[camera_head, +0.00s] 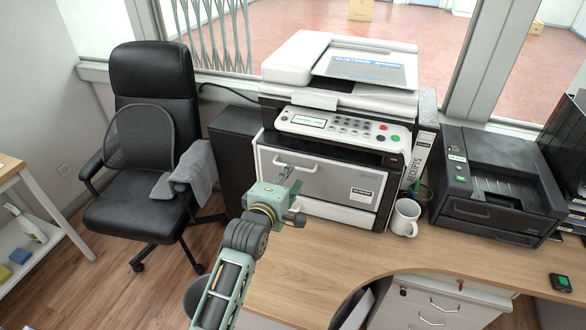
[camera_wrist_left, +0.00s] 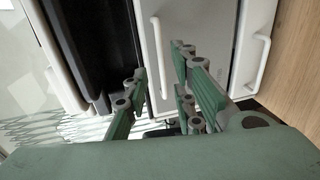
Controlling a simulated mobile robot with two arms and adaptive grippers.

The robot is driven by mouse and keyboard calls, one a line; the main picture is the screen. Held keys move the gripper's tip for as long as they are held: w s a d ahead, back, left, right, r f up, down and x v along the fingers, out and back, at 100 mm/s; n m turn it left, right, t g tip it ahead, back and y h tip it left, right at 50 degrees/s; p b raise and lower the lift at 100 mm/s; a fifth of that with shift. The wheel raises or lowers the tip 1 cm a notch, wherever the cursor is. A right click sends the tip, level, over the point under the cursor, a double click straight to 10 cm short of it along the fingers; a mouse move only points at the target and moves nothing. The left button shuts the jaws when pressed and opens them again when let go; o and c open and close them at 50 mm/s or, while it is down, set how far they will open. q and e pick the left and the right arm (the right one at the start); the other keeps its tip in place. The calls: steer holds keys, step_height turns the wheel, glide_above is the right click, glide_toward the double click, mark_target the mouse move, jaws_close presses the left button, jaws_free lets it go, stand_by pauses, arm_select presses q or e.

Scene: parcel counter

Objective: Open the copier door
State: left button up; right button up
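The copier (camera_head: 340,110) stands on the counter by the window. Its door is a grey front panel (camera_head: 345,180) that looks closed, with a pale bar handle (camera_head: 297,163) at its upper left. My left gripper (camera_head: 284,174) is in front of that handle and hides part of the panel. In the left wrist view, the gripper's green fingers (camera_wrist_left: 160,70) are apart, and the bar handle (camera_wrist_left: 156,40) shows in the gap between them. The fingers do not look closed on it. My right gripper is in neither view.
A white mug (camera_head: 404,217), a pen holder and a receipts binder (camera_head: 421,155) stand right of the copier. A black printer (camera_head: 495,185) is further right. A black chair (camera_head: 150,150) is on the left. The counter (camera_head: 310,265) in front is clear.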

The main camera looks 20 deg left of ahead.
arm_select(q)
steer(key=shift+p+x, duration=0.3)
steer(key=shift+x, duration=2.15)
steer(key=shift+c, duration=0.5)
jaws_close()
